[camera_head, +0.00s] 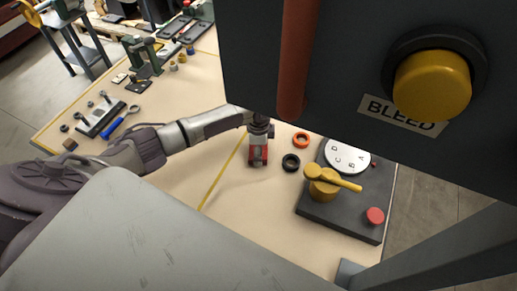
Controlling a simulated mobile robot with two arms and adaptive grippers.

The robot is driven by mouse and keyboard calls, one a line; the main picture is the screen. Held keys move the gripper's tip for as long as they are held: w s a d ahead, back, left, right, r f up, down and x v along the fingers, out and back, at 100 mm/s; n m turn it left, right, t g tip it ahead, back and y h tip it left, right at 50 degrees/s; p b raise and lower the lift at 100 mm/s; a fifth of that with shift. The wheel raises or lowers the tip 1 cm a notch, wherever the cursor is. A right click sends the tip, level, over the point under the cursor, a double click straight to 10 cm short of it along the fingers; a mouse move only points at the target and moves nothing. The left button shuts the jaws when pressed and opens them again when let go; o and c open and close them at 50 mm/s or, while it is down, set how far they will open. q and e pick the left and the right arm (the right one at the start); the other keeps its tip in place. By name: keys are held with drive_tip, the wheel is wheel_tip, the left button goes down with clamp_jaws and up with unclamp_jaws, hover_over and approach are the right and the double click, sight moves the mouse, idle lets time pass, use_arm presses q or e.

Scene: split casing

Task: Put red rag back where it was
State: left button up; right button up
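My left arm reaches in from the left over the workbench, and its gripper (258,158) points down near the middle of the bench top. My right gripper is not in view.
A dark panel with a yellow BLEED button (432,85) and a red bar (297,60) blocks the upper right. An orange ring (301,140), a black ring (291,163) and a control box (340,218) lie right of the gripper. Tools (121,122) lie left.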

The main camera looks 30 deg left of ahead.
use_arm(q)
drive_tip(key=o, duration=0.9)
drive_tip(key=shift+f, duration=0.1)
drive_tip(key=shift+c, duration=0.2)
wheel_tip(320, 180, up, 12)
drive_tip(key=shift+r+b, duration=0.2)
drive_tip(key=shift+b, duration=0.25)
